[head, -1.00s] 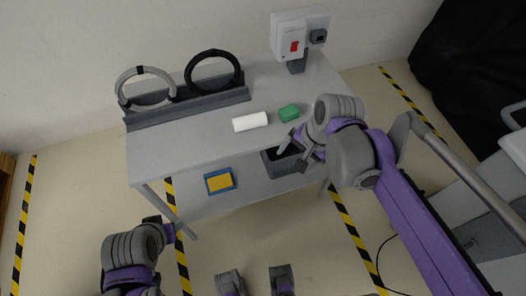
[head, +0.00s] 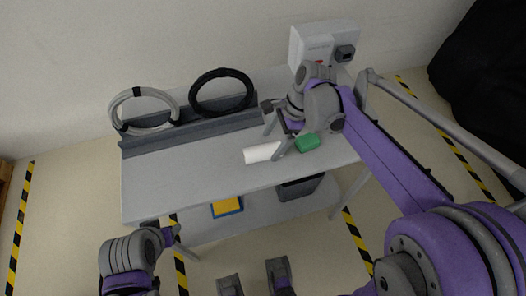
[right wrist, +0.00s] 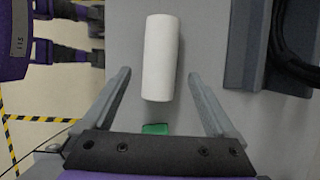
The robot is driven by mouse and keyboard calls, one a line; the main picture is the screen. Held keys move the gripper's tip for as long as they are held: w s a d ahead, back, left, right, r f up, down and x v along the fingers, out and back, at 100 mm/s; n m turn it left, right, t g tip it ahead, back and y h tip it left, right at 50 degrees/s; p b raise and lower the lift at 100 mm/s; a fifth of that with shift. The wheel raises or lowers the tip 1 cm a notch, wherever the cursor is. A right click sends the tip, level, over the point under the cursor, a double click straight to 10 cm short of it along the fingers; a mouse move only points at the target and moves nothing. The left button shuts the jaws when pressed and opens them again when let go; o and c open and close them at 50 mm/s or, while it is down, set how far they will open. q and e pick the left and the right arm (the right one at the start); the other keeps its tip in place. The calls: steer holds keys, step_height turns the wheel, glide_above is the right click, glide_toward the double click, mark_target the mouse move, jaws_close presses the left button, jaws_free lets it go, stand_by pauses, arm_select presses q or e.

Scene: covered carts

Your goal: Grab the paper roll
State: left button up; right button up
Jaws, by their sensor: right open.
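The white paper roll (head: 261,153) lies on its side on the grey table. In the right wrist view the paper roll (right wrist: 161,55) lies lengthwise ahead of my right gripper (right wrist: 159,74), its near end between the two spread fingertips. My right gripper (head: 273,141) is open and empty over the table beside the roll's right end in the head view; I cannot tell its exact height. My left gripper (head: 178,242) is low in front of the table, away from the roll; its finger opening is unclear.
A green block (head: 307,143) lies right of the roll and shows between the finger bases in the wrist view. Two cable rings, grey (head: 143,111) and black (head: 222,92), stand in a rack behind. A dark bin (head: 300,187) and a blue-yellow item (head: 227,207) are below.

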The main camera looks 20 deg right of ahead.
mark_target(269, 147)
steer(key=x, duration=0.3)
steer(key=shift+a+f, duration=0.25)
steer(key=shift+a, duration=0.05)
jaws_close()
